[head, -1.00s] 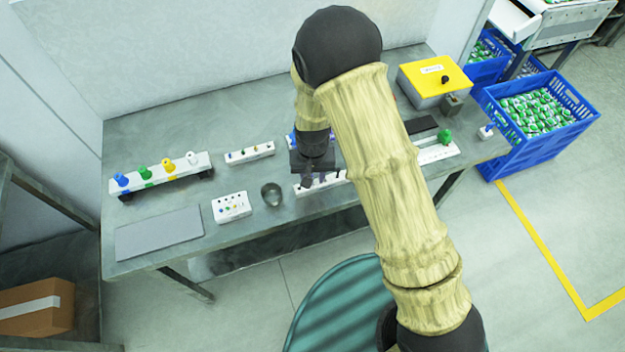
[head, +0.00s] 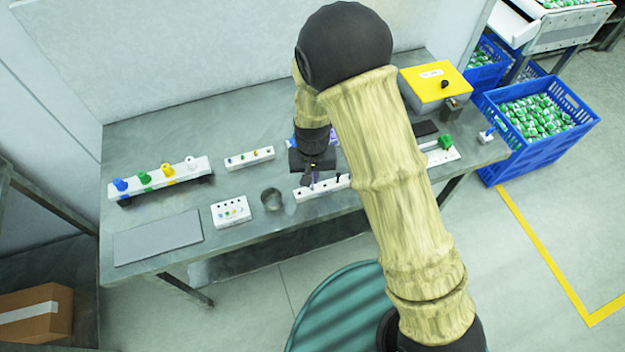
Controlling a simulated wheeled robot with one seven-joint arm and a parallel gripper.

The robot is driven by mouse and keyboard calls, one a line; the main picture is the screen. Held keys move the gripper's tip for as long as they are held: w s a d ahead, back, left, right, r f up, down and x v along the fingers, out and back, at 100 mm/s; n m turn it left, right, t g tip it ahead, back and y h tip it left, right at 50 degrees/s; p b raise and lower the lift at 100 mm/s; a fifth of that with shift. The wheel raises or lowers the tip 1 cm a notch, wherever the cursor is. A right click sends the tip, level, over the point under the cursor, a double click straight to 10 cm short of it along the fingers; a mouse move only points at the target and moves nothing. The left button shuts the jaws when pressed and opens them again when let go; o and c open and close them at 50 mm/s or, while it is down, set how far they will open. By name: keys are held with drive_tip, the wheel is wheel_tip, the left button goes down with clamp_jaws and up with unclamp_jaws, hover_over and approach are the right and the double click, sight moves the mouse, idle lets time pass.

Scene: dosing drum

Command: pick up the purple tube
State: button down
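I cannot make out the purple tube for certain. A bluish-purple thing (head: 299,137) shows in part beside my wrist, mostly hidden by my arm. My gripper (head: 313,179) points down over the left end of a long white rack (head: 330,187) at the table's front middle. The fingers are small and dark, and I cannot tell whether they are apart or hold anything. My forearm hides part of this rack.
A white rack (head: 180,178) with blue, green, yellow and white pieces stands at left. A grey mat (head: 158,240), white block (head: 231,212), metal cup (head: 271,199) and small rack (head: 249,158) stand nearby. A yellow-lidded box (head: 435,85) is at back right.

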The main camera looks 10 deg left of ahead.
wheel_tip(320, 180, up, 7)
drive_tip(key=shift+r+b, duration=0.2)
drive_tip(key=shift+b, duration=0.3)
